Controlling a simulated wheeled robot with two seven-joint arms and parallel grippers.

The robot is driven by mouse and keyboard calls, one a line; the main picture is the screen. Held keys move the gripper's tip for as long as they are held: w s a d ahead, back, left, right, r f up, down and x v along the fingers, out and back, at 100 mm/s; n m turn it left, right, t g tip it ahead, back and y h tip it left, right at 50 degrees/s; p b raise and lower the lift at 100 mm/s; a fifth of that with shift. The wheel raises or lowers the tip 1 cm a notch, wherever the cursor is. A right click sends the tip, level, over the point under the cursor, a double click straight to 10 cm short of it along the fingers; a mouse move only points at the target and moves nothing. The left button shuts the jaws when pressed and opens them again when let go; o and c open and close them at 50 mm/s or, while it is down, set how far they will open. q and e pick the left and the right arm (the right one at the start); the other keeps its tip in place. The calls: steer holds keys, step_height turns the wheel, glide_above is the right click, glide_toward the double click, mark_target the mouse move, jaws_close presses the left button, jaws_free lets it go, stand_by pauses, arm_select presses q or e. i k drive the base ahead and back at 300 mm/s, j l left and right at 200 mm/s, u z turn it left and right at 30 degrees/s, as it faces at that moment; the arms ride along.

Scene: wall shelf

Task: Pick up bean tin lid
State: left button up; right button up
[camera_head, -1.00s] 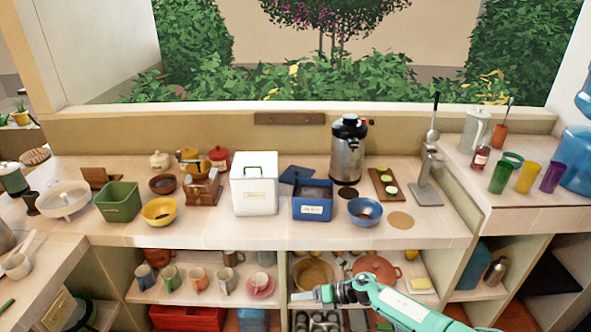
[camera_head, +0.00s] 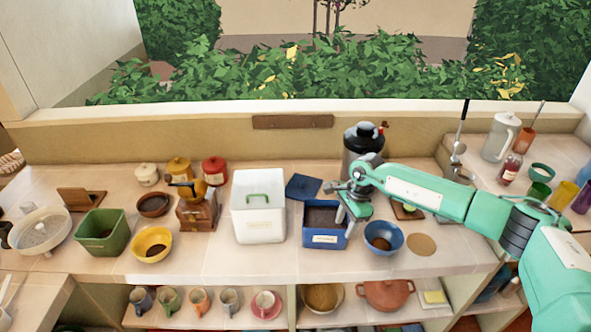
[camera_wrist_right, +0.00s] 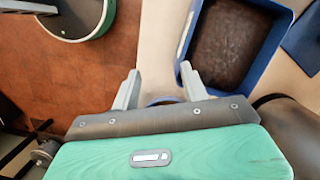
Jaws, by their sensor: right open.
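A flat dark blue lid (camera_head: 303,187) lies on the counter behind the blue tin (camera_head: 325,239); I take it as the bean tin lid. The blue tin is open and holds something dark brown. In the right wrist view the blue tin (camera_wrist_right: 183,50) is at the upper right and the lid (camera_wrist_right: 304,42) is cut off at the right edge. My right gripper (camera_head: 344,212) is open and empty, over the right side of the blue tin, to the right of the lid. The fingers (camera_wrist_right: 160,85) point toward the counter in the wrist view. My left gripper is out of view.
A white box (camera_head: 258,222) with a green handle stands left of the blue tin. A blue bowl (camera_head: 383,240) stands to its right. A dark and silver flask (camera_head: 362,140) stands behind my right wrist. A green tin (camera_head: 102,234) and yellow bowl (camera_head: 152,244) are farther left.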

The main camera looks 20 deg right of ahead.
mark_target(300, 187)
steer(key=i, duration=1.15)
